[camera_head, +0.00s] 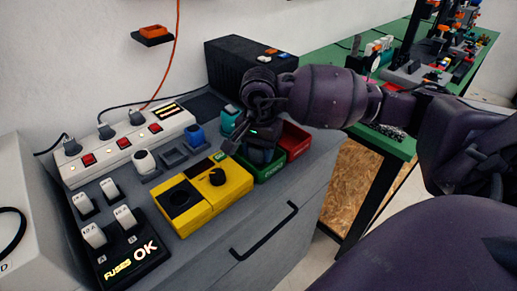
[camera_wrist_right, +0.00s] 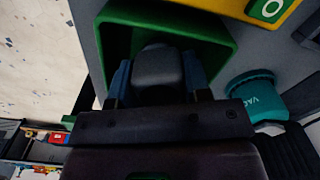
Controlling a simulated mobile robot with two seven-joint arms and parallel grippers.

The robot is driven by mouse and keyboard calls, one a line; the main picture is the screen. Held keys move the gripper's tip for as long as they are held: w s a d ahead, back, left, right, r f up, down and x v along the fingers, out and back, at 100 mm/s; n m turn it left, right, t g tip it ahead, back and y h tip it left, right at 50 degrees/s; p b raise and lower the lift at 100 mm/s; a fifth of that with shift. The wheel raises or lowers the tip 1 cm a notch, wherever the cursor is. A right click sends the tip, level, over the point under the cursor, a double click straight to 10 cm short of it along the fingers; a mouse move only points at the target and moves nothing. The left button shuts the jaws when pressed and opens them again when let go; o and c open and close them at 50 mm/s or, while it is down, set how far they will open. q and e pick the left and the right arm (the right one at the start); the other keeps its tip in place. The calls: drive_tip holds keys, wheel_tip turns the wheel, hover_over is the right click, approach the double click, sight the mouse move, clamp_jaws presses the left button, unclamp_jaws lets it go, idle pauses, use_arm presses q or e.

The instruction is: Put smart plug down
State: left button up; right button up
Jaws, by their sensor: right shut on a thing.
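My right gripper (camera_head: 257,140) points down over the green bin (camera_head: 268,169) at the right edge of the grey cabinet top. In the right wrist view the gripper (camera_wrist_right: 158,80) is shut on a dark grey rounded block, which I take to be the smart plug (camera_wrist_right: 160,66). The block is between the two bluish fingers, in front of the open mouth of the green bin (camera_wrist_right: 228,45). I cannot tell whether it touches the bin's floor. In the head view the gripper mostly hides it. My left gripper is not in view.
A red bin (camera_head: 296,140) stands just behind the green one. A yellow tester (camera_head: 230,182) sits close on the left. A teal piece (camera_wrist_right: 262,97) is near the bin. A power strip (camera_head: 122,150), fuse board (camera_head: 130,256) and black box (camera_head: 235,60) stand farther off.

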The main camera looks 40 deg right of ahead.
drive_tip(key=o, duration=1.3)
drive_tip(key=shift+f, duration=0.15)
drive_tip(key=shift+r, duration=0.3)
wheel_tip(320, 180, up, 11)
drive_tip(key=shift+f+p, duration=0.15)
drive_tip(key=shift+p, duration=0.5)
drive_tip(key=shift+r, duration=0.55)
